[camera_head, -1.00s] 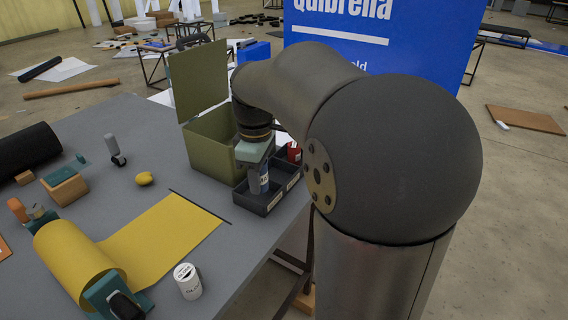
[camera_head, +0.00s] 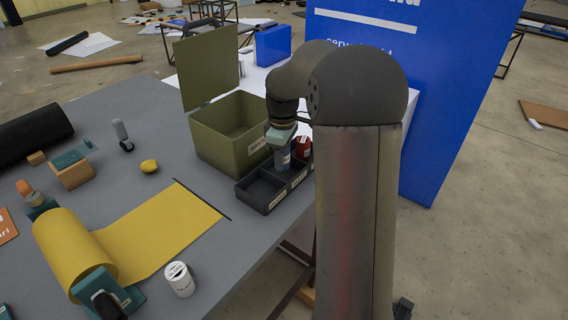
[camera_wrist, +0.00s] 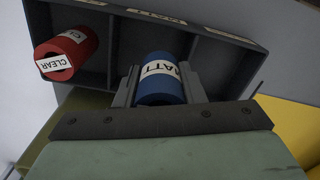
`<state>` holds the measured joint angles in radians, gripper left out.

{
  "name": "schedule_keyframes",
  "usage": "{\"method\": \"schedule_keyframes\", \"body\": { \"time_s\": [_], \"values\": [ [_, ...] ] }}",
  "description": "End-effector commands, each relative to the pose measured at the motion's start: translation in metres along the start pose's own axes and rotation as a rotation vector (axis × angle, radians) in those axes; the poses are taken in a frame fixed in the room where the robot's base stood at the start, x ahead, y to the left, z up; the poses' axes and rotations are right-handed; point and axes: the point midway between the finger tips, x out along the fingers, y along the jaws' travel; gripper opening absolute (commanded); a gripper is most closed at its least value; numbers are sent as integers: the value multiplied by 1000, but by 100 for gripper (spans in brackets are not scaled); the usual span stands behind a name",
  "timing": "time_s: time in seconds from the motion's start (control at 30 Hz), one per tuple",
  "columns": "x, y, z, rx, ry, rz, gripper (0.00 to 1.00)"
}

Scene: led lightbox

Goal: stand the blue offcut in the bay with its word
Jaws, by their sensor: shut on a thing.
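The blue offcut (camera_wrist: 160,80) is a short blue roll with a white label reading MATT. My gripper (camera_wrist: 158,88) is shut on it, a finger on each side. It also shows below my gripper (camera_head: 283,138) in the head view. The dark tray (camera_head: 264,208) has three bays with labels on its front edge. In the wrist view the offcut is at the middle bay, whose label (camera_wrist: 157,17) reads MATT. I cannot tell whether its base touches the bay floor. A red roll (camera_wrist: 68,52) labelled CLEAR stands in the bay on the left there.
An olive box (camera_head: 215,150) with its lid raised stands directly behind the tray. A yellow sheet and roll (camera_head: 150,235), a white can (camera_head: 179,280) and a small yellow object (camera_head: 149,166) lie on the grey table (camera_head: 120,130). The tray sits near the table's edge.

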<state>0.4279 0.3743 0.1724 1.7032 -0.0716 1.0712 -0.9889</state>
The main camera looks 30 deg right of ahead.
Motion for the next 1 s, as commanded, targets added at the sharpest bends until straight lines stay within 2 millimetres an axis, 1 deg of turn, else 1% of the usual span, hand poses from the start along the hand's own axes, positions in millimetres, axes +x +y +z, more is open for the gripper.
{"method": "schedule_keyframes", "body": {
  "time_s": [0.03,0.27,0.4,0.5,0.73,0.87,0.9,1.0],
  "values": [
    [5,5,-1,1,0,-1,14],
    [18,15,-2,1,0,0,14],
    [38,15,-2,0,-1,-1,14],
    [48,15,-2,0,-1,0,14],
    [49,15,-2,0,0,1,14],
    [53,15,-2,0,0,1,14],
    [52,15,-2,0,0,1,45],
    [51,15,-2,0,0,1,45]
  ]
}}
